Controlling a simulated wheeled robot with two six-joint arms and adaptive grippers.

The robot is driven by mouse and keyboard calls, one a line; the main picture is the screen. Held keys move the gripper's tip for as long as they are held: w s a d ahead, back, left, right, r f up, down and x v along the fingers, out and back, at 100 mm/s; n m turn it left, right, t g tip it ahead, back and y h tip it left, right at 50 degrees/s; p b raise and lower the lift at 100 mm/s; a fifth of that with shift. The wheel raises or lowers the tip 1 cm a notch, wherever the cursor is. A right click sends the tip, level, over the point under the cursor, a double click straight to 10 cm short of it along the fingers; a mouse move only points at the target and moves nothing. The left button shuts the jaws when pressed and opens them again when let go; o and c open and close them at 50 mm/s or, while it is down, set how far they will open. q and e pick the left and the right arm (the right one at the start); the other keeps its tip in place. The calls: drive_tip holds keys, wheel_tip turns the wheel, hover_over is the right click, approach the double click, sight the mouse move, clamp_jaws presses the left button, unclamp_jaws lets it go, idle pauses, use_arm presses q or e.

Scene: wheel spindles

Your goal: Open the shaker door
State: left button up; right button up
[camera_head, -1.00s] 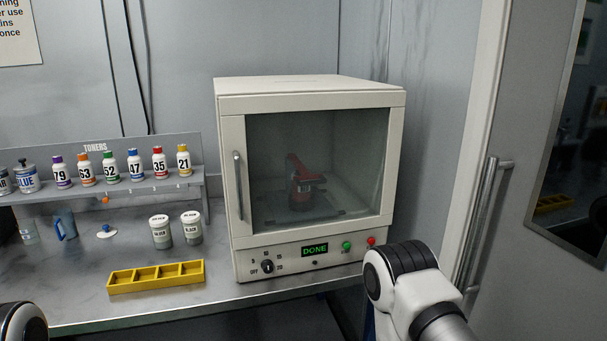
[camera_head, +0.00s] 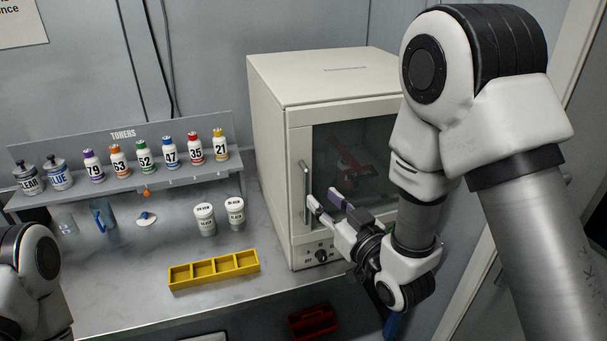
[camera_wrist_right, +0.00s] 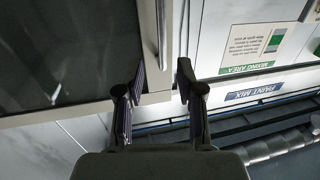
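The shaker (camera_head: 278,140) is a cream cabinet on the bench. Its glass door (camera_head: 345,150) is closed, with a red object behind the glass. A vertical metal handle (camera_head: 306,180) runs along the door's left edge. My right gripper (camera_head: 323,198) is open and empty in front of the door, close to the handle's lower part. In the right wrist view, the handle (camera_wrist_right: 162,30) lies ahead of the open right gripper (camera_wrist_right: 160,68), lined up with the gap between its fingers. My right arm hides the shaker's right side. My left arm shows at the left edge, its gripper out of view.
A toner rack (camera_head: 130,170) with numbered bottles stands at the left. A yellow compartment tray (camera_head: 215,269) lies on the bench front. Two white-lidded jars (camera_head: 205,220) stand behind it. A red box (camera_head: 313,323) is below the bench edge. Bench space left of the shaker is partly clear.

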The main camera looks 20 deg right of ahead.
sight(308, 188)
drive_tip(key=x, duration=0.2)
drive_tip(key=p+x, duration=0.1)
drive_tip(key=x, duration=0.2)
drive_tip(key=p+x, duration=0.1)
drive_tip(key=x, duration=0.1)
drive_tip(key=shift+w+a+f, duration=0.2)
drive_tip(key=shift+a+f, duration=0.05)
drive_tip(key=shift+a, duration=0.2)
drive_tip(key=shift+s+d, duration=0.25)
drive_tip(key=shift+d, duration=0.1)
drive_tip(key=shift+w, duration=0.1)
clamp_jaws()
drive_tip(key=shift+a, duration=0.15)
